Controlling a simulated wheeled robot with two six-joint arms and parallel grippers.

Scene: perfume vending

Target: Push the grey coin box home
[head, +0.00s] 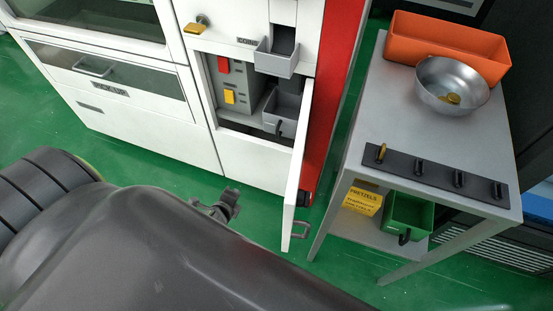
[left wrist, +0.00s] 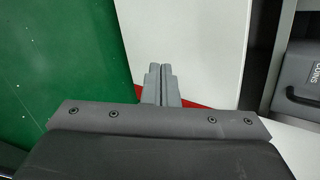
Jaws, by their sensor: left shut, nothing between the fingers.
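The grey coin box (head: 286,104) sits in the right part of the open lower compartment of the white machine, with a dark handle on its front. How deep it sits I cannot tell. In the left wrist view the box (left wrist: 297,75), marked COINS, shows at the right edge, partly cut off. My left gripper (head: 234,196) is shut and empty, low in front of the machine and apart from the box. In the left wrist view its fingertips (left wrist: 160,68) are together in front of a white panel. My right gripper is not in view.
The compartment's white door (head: 297,165) stands open, right of the box. A grey chute (head: 277,62) juts out above. A grey unit with red and yellow buttons (head: 230,90) stands left of the box. A metal table (head: 385,110) with a steel bowl (head: 452,85) stands right.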

